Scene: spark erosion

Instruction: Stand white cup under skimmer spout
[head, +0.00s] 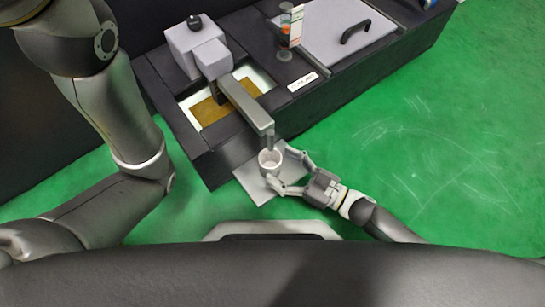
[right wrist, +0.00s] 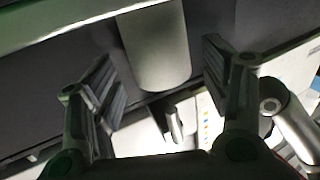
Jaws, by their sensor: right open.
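The white cup (head: 270,158) is upright, open end up, over the pale grey plate (head: 262,193) at the front of the dark machine. It is just below the spout end of the grey skimmer arm (head: 245,105) in the head view; the spout's lower tip overlaps the cup's far rim. My right gripper (head: 277,165) is open, with one finger on either side of the cup; finger contact cannot be told. In the right wrist view, a pale rounded body, apparently the cup (right wrist: 158,50), shows between the spread fingers. My left gripper is out of view.
The skimmer's grey housing (head: 197,48) stands beside an open bath of brown liquid (head: 210,110). A small orange and white carton (head: 291,27) and a grey lid with a black handle (head: 335,30) are on the machine top. Green floor (head: 440,130) is clear at right.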

